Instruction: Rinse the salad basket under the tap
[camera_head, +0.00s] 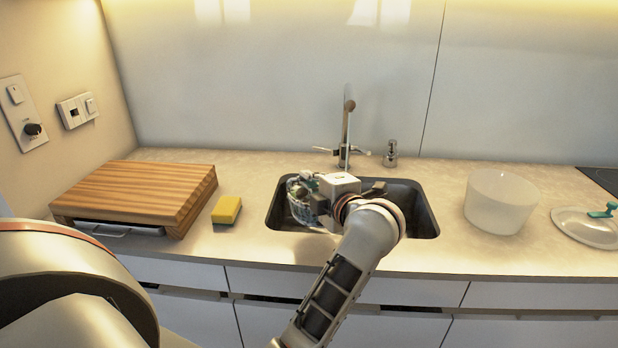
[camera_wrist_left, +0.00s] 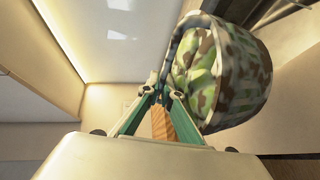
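The salad basket (camera_head: 298,211) is at the left part of the sink (camera_head: 421,217), mostly hidden behind my left gripper and wrist. The tap (camera_head: 347,130) stands behind the sink, just right of the gripper. I cannot tell whether water is running. My right gripper is not in view.
A wooden board (camera_head: 140,190) and a yellow sponge (camera_head: 227,210) lie left of the sink. A white bowl (camera_head: 500,204) and a lid with a teal knob (camera_head: 588,229) are to the right. A small dispenser (camera_head: 391,154) stands beside the tap. The counter's front strip is clear.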

